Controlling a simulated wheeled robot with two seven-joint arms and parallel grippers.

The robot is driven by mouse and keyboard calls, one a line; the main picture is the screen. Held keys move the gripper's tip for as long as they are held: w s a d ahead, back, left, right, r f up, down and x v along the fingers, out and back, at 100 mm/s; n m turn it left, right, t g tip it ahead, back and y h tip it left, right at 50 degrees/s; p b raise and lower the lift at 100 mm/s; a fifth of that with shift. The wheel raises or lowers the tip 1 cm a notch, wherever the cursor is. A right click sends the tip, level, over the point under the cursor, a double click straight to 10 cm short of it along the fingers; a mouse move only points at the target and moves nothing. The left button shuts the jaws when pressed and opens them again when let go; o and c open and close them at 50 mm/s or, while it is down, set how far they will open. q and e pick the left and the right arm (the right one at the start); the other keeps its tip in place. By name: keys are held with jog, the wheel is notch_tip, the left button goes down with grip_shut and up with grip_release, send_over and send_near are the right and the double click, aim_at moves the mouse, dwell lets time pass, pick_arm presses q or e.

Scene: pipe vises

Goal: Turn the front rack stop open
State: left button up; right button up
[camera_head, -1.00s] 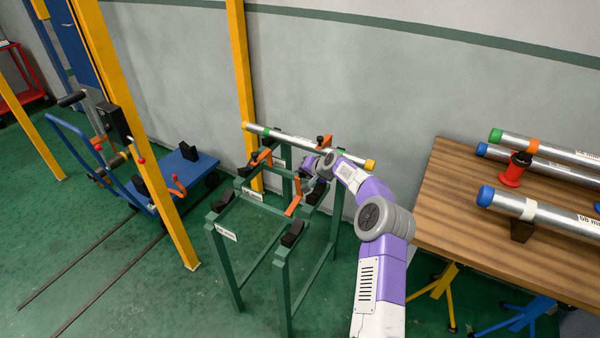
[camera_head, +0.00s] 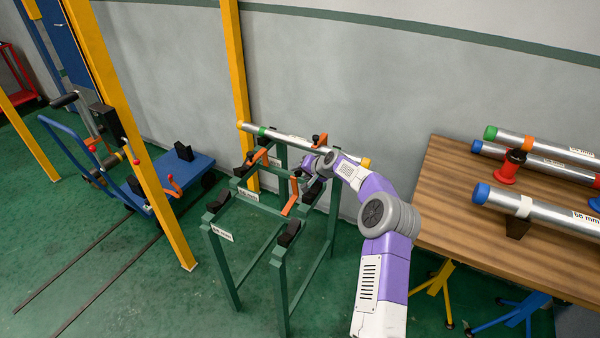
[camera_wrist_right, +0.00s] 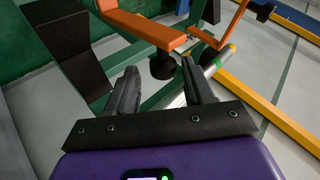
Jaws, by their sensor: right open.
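The green rack (camera_head: 228,258) holds a silver pipe with a green band and an orange end (camera_head: 290,139) across its rear supports. An orange stop bar (camera_head: 289,197), apparently the front rack stop, lies across the rack's middle; it also shows in the right wrist view (camera_wrist_right: 140,25), with a black knob (camera_wrist_right: 163,67) under its end. Another orange stop (camera_head: 258,158) is at the rack's back left. My right gripper (camera_wrist_right: 158,80) is open, with the knob ahead, in line with the gap between its fingers. Contact cannot be told. My left gripper is out of view.
A wooden table (camera_head: 450,220) with several pipes and a red-black spool (camera_head: 508,168) stands at right. A yellow post (camera_head: 240,90) rises behind the rack, another (camera_head: 130,140) to its left. A blue cart (camera_head: 175,178) is farther left.

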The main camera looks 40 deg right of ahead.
jog(key=v, duration=0.5)
jog(key=shift+s+r, duration=0.1)
jog(key=shift+s, duration=0.15)
